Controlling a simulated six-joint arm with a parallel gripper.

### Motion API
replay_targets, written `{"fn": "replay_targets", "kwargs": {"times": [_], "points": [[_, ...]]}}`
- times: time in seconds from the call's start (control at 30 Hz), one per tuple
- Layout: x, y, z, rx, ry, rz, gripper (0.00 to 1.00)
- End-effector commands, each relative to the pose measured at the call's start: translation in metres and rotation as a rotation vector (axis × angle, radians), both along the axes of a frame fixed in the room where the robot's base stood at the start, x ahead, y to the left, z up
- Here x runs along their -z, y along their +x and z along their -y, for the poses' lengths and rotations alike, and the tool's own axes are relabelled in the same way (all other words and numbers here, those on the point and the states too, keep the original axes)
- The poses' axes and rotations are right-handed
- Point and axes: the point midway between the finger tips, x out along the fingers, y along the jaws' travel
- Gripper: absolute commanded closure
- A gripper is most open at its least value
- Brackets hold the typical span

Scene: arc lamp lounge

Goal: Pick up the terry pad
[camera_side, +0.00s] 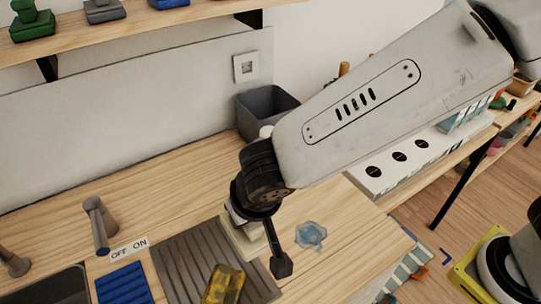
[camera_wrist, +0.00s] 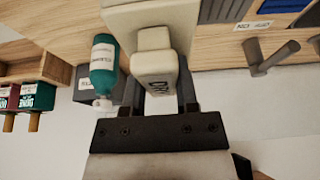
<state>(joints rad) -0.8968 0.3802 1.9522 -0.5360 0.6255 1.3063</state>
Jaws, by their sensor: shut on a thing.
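A cream pad with a raised block handle, which I take to be the terry pad (camera_wrist: 153,60), fills the top middle of the wrist view. Dark letters mark the end of its handle. My gripper (camera_wrist: 159,92) is shut on this handle, one dark finger on each side. In the side view my gripper (camera_side: 265,238) points down over the wooden counter, and the cream pad (camera_side: 240,234) shows partly behind it. I cannot tell whether the pad touches the counter.
A grey ribbed mat (camera_side: 190,262), a yellow sponge-like block (camera_side: 224,284) and a blue ribbed pad (camera_side: 124,284) lie left of my gripper. A bluish puddle-like patch (camera_side: 311,235) is at right. A grey bin (camera_side: 266,108) stands behind. A teal bottle (camera_wrist: 103,66) is beside the pad.

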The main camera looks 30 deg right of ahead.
Motion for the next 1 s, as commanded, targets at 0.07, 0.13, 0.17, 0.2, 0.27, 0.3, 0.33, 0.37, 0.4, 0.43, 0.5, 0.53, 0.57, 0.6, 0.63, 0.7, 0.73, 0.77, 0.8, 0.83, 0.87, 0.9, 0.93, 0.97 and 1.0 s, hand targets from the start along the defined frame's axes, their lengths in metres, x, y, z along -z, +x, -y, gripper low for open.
{"fn": "replay_targets", "kwargs": {"times": [0.07, 0.13, 0.17, 0.2, 0.27, 0.3, 0.33, 0.37, 0.4, 0.43, 0.5, 0.53, 0.57, 0.6, 0.63, 0.7, 0.73, 0.77, 0.8, 0.83, 0.87, 0.9, 0.93, 0.97, 1.0], "points": [[-0.0023, -0.0036, 0.0026, 0.000, 0.000, 0.000, 1.00], [-0.0034, -0.0056, 0.0042, 0.000, 0.000, 0.001, 1.00], [-0.0037, -0.0062, 0.0046, 0.000, 0.000, 0.001, 1.00], [-0.0039, -0.0067, 0.0051, 0.000, 0.000, 0.000, 1.00], [-0.0041, -0.0073, 0.0055, 0.000, 0.000, 0.000, 1.00], [-0.0041, -0.0076, 0.0057, 0.000, 0.000, 0.000, 1.00], [-0.0042, -0.0076, 0.0058, 0.001, 0.000, 0.000, 1.00], [-0.0042, -0.0077, 0.0058, 0.001, 0.000, 0.000, 1.00], [-0.0042, -0.0077, 0.0058, 0.001, 0.000, 0.000, 1.00], [-0.0041, -0.0076, 0.0058, 0.001, 0.000, 0.000, 1.00], [-0.0041, -0.0076, 0.0057, 0.001, 0.000, 0.000, 1.00], [-0.0041, -0.0076, 0.0057, 0.001, 0.000, 0.000, 1.00], [-0.0041, -0.0076, 0.0057, 0.001, 0.000, 0.000, 1.00], [-0.0041, -0.0076, 0.0057, 0.001, 0.000, 0.000, 1.00], [-0.0041, -0.0076, 0.0057, 0.001, 0.000, 0.000, 1.00], [-0.0041, -0.0074, 0.0057, 0.001, 0.000, 0.000, 1.00], [-0.0041, -0.0074, 0.0057, 0.001, 0.000, 0.000, 1.00], [-0.0041, -0.0074, 0.0056, 0.001, 0.000, 0.000, 0.69], [-0.0041, -0.0074, 0.0056, 0.001, 0.000, 0.000, 0.81], [-0.0041, -0.0074, 0.0056, 0.001, 0.000, 0.000, 0.91], [-0.0041, -0.0074, 0.0056, 0.001, 0.000, 0.000, 1.00], [-0.0041, -0.0074, 0.0056, 0.001, 0.000, 0.000, 1.00], [-0.0041, -0.0074, 0.0057, 0.001, 0.000, 0.000, 1.00], [-0.0040, -0.0073, 0.0058, 0.002, 0.000, 0.000, 1.00], [-0.0037, -0.0070, 0.0064, 0.004, 0.000, 0.000, 1.00]]}}
